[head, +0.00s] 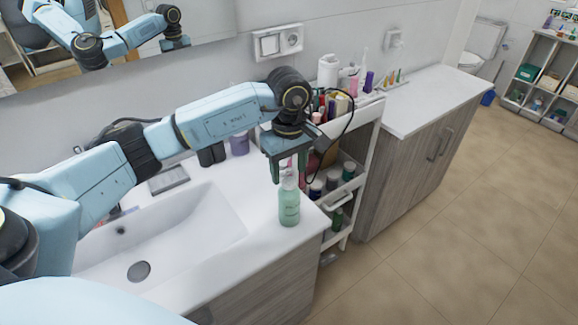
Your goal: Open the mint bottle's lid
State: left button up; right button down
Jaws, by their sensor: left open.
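The mint bottle (289,206) stands upright on the white counter, right of the sink near the counter's edge. It is pale green and see-through, with a light lid (289,179) on top. My left gripper (288,171) points down over the bottle, with its fingers at the height of the lid. I cannot tell whether the fingers touch the lid. My right gripper is not in view.
The white sink (215,235) lies left of the bottle. A white cart (365,130) with several cosmetics stands close on the right. Dark cups and a purple jar (239,144) stand behind on the counter. The tiled floor at right is clear.

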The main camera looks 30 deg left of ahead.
pick_arm(q)
jog(key=shift+f, duration=0.1)
jog(key=c, duration=1)
jog(key=h+b, duration=0.1)
jog(key=a+g+h+b, duration=0.1)
jog(key=h+b, duration=0.1)
jog(key=shift+w+a, duration=0.1)
jog(key=shift+w, duration=0.15)
jog(key=shift+w+a+f+g+h+b, duration=0.15)
jog(key=shift+a+g+h+b, duration=0.35)
jog(key=shift+h+b, duration=0.85)
jog(key=shift+w+a+g+h+b, duration=0.3)
jog(key=shift+g+h+b, duration=0.5)
jog(key=shift+b, duration=0.85)
jog(key=shift+w+a+f+g+h+b, duration=0.1)
jog(key=shift+a+g+h+b, duration=0.35)
jog(key=shift+h+b, duration=0.95)
jog(key=shift+r, duration=0.1)
